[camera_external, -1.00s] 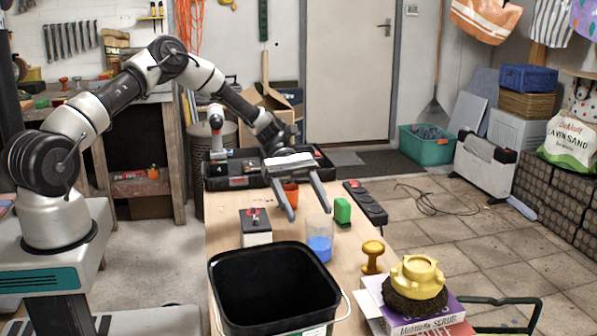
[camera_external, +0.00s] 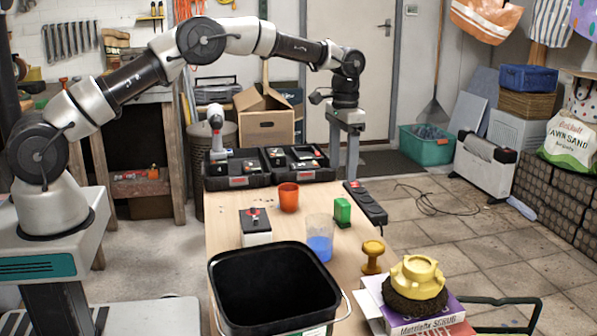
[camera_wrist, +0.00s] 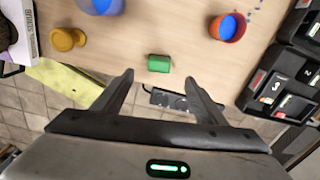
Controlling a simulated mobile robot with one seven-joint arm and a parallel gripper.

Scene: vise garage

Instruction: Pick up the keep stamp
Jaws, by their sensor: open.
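A small green block (camera_external: 342,211) stands on the table; it also shows in the wrist view (camera_wrist: 159,63), just ahead of the fingertips. A mustard-yellow knob-handled piece (camera_external: 372,257), shaped like a stamp, stands upright near the table's right edge; it shows at the upper left in the wrist view (camera_wrist: 67,39). I read no label on either and cannot tell for certain which is the keep stamp. My gripper (camera_external: 344,172) points down, open and empty, above the far right part of the table; its fingers (camera_wrist: 160,78) are spread in the wrist view.
A clear cup with blue contents (camera_external: 319,240) stands beside the green block. An orange cup (camera_external: 288,197), battery-like box (camera_external: 255,228) and black bucket (camera_external: 218,285) are left. A power strip (camera_external: 367,205) lies along the right edge. Black tool trays (camera_external: 240,182) sit behind. Boxes (camera_external: 425,322) are in front.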

